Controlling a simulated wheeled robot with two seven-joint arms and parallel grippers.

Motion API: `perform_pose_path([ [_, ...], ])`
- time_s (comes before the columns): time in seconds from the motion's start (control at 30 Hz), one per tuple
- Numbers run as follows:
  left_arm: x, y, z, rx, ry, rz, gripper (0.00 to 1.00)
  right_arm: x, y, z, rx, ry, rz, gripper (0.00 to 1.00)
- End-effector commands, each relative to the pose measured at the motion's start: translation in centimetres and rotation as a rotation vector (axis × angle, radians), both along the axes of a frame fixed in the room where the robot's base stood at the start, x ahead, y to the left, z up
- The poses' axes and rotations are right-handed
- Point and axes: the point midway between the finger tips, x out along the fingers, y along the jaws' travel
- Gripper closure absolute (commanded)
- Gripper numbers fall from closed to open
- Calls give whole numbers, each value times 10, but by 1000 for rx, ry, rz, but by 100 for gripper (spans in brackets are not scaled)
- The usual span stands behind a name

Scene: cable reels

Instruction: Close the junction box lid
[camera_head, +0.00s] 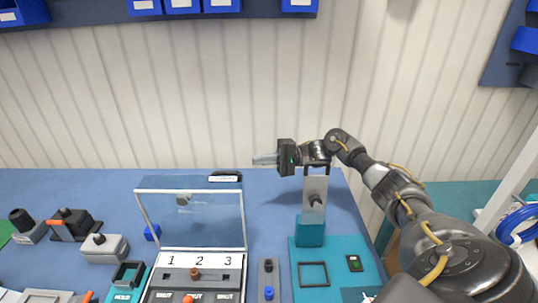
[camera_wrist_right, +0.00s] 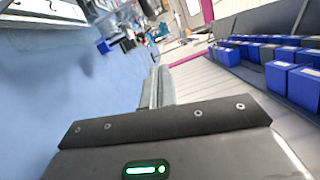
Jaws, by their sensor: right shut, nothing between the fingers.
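The junction box (camera_head: 160,278) stands at the bottom of the head view, with a face marked 1, 2, 3 and orange knobs. Its clear lid (camera_head: 190,222) stands raised at the back of the box, with a grey round knob near its top. My right gripper (camera_head: 256,160) is above and to the right of the lid, apart from it, pointing left. Its fingers are shut and empty; they also show in the wrist view (camera_wrist_right: 155,88). My left gripper is not in view.
A teal stand with a grey plate (camera_head: 315,195) is under my right wrist. A teal panel (camera_head: 345,285) lies to the right of the box. Several grey and black parts (camera_head: 97,247) stand at left. Blue bins (camera_head: 220,5) hang on the wall. The blue table (camera_head: 100,190) is clear at back left.

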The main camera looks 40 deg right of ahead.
Motion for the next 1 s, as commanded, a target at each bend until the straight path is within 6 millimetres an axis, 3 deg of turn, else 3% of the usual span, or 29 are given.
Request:
perform_pose_path([
  [0.03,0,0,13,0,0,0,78,4,12,7,3,1,3,100],
  [0.23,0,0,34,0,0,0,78,21,51,8,2,0,2,100],
  [0.53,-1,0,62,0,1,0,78,-7,66,11,0,1,0,100],
  [1.0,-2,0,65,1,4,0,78,-12,70,9,0,0,-2,100],
])
